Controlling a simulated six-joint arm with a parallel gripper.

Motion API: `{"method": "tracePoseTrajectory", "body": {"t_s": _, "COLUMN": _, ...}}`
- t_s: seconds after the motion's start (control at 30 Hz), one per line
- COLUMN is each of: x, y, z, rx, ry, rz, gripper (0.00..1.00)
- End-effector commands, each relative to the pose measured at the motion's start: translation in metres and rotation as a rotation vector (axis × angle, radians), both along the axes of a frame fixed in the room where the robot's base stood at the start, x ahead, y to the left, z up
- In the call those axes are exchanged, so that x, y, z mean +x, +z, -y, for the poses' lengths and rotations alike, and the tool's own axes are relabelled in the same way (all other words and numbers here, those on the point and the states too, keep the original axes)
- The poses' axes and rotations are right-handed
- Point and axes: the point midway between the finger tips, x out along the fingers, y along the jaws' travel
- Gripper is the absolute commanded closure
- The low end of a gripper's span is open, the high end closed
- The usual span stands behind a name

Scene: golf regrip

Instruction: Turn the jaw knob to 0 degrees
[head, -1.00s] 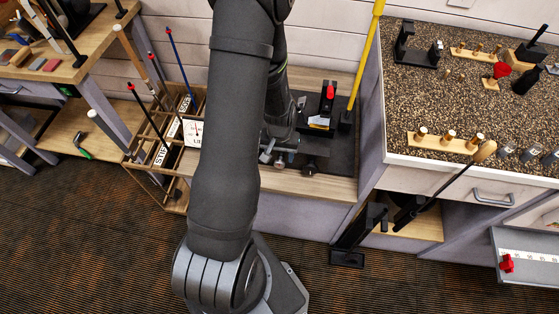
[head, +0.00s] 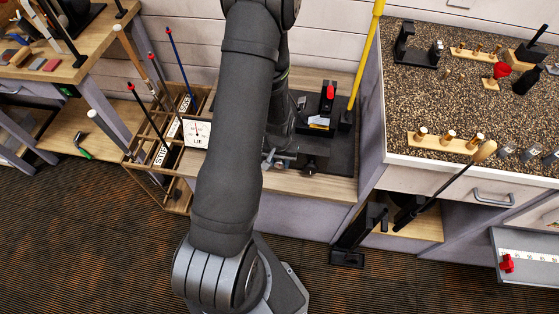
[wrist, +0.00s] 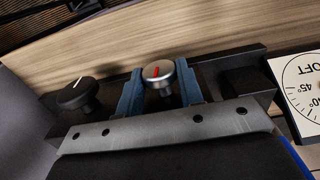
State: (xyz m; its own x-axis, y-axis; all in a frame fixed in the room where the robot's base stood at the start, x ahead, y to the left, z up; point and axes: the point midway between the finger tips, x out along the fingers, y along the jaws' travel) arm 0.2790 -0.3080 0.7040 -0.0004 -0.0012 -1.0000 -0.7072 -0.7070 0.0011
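In the wrist view a silver round knob (wrist: 157,73) with a red mark stands between the two blue fingers of my gripper (wrist: 161,80). The mark runs nearly up and down in the picture. The fingers lie close on either side of the knob; I cannot tell whether they press on it. A black knob (wrist: 78,93) with a slanted white line stands to the left, outside the fingers. Which of these is the jaw knob is not labelled in view. In the head view my arm hides much of the gripper; one small knob (head: 310,169) shows at the bench front.
A white LOFT dial (wrist: 298,85) stands at the right in the wrist view. A yellow shaft (head: 366,55) rises behind the black vise area.

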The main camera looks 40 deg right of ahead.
Motion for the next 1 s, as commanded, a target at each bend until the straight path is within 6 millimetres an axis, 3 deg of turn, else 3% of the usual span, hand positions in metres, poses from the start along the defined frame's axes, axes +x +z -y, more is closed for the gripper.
{"method": "tracePoseTrajectory", "body": {"t_s": 1.0, "x": 0.0007, "y": -0.0001, "z": -0.0023, "rx": -0.105, "ry": 0.000, "rz": -0.109, "gripper": 0.89}}
